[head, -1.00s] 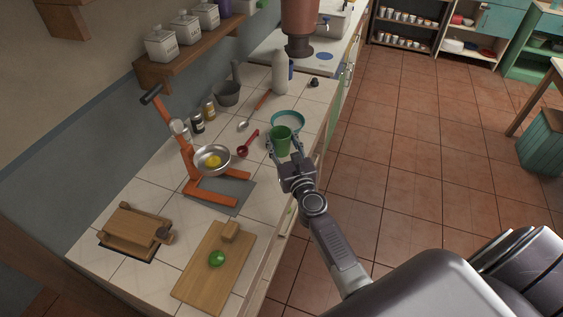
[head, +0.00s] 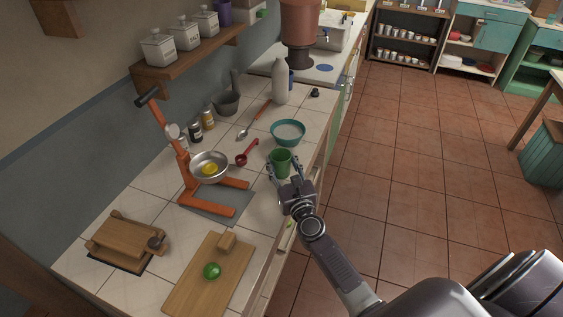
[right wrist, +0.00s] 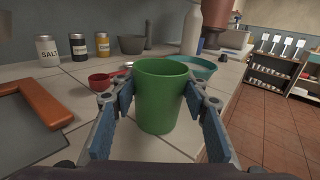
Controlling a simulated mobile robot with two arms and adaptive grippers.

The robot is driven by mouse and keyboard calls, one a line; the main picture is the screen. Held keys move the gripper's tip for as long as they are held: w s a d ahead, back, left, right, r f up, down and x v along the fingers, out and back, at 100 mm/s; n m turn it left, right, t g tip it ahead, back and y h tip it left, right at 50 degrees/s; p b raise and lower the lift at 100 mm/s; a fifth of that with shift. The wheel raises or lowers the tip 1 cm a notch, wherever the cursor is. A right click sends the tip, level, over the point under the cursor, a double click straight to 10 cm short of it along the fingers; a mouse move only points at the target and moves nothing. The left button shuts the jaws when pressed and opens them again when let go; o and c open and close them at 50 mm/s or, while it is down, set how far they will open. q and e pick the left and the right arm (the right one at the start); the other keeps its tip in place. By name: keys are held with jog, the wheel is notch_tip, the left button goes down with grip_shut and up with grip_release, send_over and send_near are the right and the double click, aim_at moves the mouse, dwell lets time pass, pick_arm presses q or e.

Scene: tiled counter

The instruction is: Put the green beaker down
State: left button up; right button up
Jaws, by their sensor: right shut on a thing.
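The green beaker (head: 280,159) is upright at the front edge of the tiled counter (head: 257,210), just nearer than the teal bowl (head: 288,130). My right gripper (head: 282,170) is shut on the beaker, with one finger on each side. In the right wrist view the beaker (right wrist: 160,100) stands between the blue-padded fingers, and its base shows over the tiles. I cannot tell whether the base touches the counter. My left gripper is not in view.
A red measuring scoop (head: 246,154) lies left of the beaker. An orange stand (head: 185,175) holds a metal pan (head: 209,167) farther left. A cutting board (head: 204,280) with a green ball (head: 212,271) lies at the front. Bare tiles lie between board and beaker.

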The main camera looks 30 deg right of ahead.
jog(key=o, duration=1.2)
jog(key=shift+s+r+p, duration=0.1)
jog(key=shift+r+p, duration=0.05)
jog(key=shift+p, duration=0.2)
jog(key=s, duration=0.3)
jog(key=s+a+b, duration=0.1)
jog(key=s, duration=0.3)
jog(key=s+a, duration=0.1)
jog(key=s, duration=0.2)
jog(key=shift+s+b, duration=0.2)
jog(key=shift+b, duration=0.1)
jog(key=shift+s+a, duration=0.15)
jog(key=shift+s, duration=0.5)
